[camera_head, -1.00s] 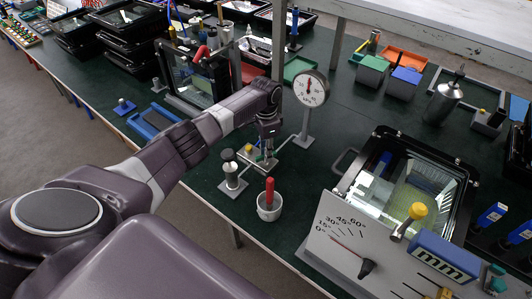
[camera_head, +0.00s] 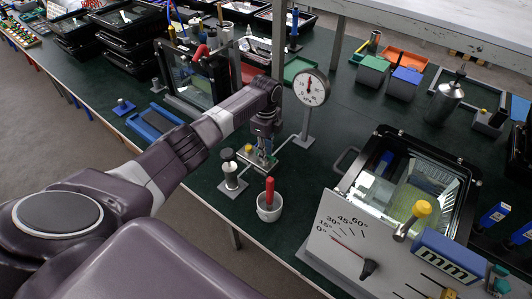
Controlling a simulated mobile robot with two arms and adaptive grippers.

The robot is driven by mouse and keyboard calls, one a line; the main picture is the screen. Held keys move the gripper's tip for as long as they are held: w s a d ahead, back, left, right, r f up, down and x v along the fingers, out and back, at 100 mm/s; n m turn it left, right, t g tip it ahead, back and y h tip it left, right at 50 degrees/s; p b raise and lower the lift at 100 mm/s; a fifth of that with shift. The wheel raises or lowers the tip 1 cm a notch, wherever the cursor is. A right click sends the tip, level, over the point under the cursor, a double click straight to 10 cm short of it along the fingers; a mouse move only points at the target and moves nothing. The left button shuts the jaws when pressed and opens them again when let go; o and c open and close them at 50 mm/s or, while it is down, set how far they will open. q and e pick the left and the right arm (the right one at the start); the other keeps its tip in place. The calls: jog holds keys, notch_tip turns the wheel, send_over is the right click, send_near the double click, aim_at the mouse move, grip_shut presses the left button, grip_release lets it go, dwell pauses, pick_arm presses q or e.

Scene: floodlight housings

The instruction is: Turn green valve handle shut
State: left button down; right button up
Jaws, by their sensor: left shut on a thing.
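My left gripper (camera_head: 265,147) points down at a small valve fitting on a metal base plate (camera_head: 262,166), on the dark green bench top. It is shut on what appears to be the green valve handle, which the fingers mostly hide; its angle cannot be told. A yellow knob (camera_head: 249,149) sits just left of the fingers. A round white dial gauge (camera_head: 312,88) with a red needle stands on a post to the right, joined to the fitting by a thin pipe. My right gripper is not in view.
A black-and-white post fixture (camera_head: 230,172) and a white cup (camera_head: 269,210) with a red-handled tool stand close in front. An angle-scale panel (camera_head: 340,245) and a black-framed glass-topped box (camera_head: 455,215) are at right. Black trays (camera_head: 125,15) fill the back left.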

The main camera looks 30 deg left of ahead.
pick_arm(q)
jog(key=shift+m, duration=0.8)
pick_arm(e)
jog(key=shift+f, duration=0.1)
pick_arm(q)
jog(key=shift+w, duration=0.1)
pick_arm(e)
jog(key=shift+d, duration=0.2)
pick_arm(q)
jog(key=c, duration=2)
grip_release()
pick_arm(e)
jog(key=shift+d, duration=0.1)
pick_arm(q)
notch_tip(320, 180, up, 12)
jog(key=shift+r, duration=0.1)
